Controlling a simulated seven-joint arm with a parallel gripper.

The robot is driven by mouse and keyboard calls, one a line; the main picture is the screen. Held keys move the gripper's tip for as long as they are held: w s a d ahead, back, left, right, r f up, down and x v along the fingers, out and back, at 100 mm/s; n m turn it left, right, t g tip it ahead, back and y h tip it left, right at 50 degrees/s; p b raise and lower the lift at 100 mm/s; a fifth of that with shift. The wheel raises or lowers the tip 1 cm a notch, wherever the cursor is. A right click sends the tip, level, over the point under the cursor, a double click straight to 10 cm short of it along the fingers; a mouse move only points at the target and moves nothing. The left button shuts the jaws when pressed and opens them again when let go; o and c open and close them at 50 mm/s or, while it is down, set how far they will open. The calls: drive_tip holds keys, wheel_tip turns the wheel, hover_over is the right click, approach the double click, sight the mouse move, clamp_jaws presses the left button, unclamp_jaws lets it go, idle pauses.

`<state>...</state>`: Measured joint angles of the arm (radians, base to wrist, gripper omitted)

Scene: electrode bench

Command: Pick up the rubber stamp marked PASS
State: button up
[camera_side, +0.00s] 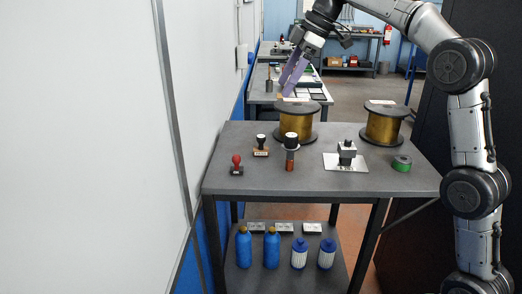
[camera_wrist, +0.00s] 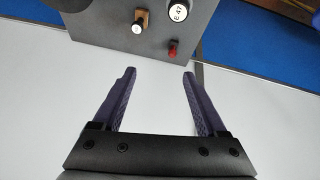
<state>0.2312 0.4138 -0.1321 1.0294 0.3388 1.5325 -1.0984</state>
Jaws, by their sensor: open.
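Two rubber stamps stand on the left part of the dark bench top. One has a black knob and a wooden base (camera_side: 261,152); it shows in the wrist view (camera_wrist: 140,16) with a small white label. The other is a red-handled stamp (camera_side: 237,161), also in the wrist view (camera_wrist: 173,46). The lettering on both is too small to read, so I cannot tell which is marked PASS. My gripper (camera_side: 289,84) is high above the bench, apart from both stamps. In the wrist view its purple fingers (camera_wrist: 159,75) are spread with nothing between them.
A copper-coloured cylinder (camera_side: 290,159), its top marked E 47 (camera_wrist: 180,10), stands right of the stamps. Two gold wire spools (camera_side: 296,122) (camera_side: 383,126), a block on a plate (camera_side: 345,162) and a green roll (camera_side: 401,163) share the bench. A white wall (camera_side: 95,150) is left.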

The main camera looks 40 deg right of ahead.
drive_tip(key=m+g, duration=0.1)
approach(264, 148)
drive_tip(key=shift+w+a+f, duration=0.3)
drive_tip(key=shift+a+f, duration=0.25)
drive_tip(key=shift+f, duration=0.25)
drive_tip(key=shift+x, duration=3.2)
drive_tip(key=shift+s+d, duration=0.1)
clamp_jaws()
